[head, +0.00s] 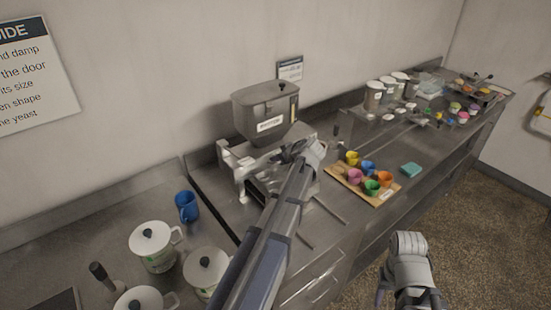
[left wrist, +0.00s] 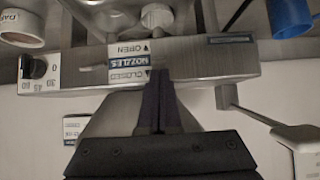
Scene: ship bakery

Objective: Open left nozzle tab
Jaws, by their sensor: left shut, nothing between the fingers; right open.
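The metal depositor with its hopper (head: 262,108) stands on the steel counter against the wall. In the left wrist view its front panel appears upside down, with a NOZZLES label (left wrist: 128,58) marked OPEN and CLOSED. A thin pale bar (left wrist: 84,67) beside the label may be a tab; I cannot tell which tab is the left one. My left gripper (head: 292,151) is at the machine's front, shut and empty. Its fingertips (left wrist: 160,74) are at the label's edge; contact is unclear. My right gripper (head: 408,298) is open and empty, low in front of the counter.
A numbered dial (left wrist: 38,68) is on the panel. A blue mug (head: 186,206) and white lidded jugs (head: 152,243) stand left of the machine. A wooden tray (head: 382,199) of coloured cups and a teal block (head: 411,170) lie right. Floor is clear around my right gripper.

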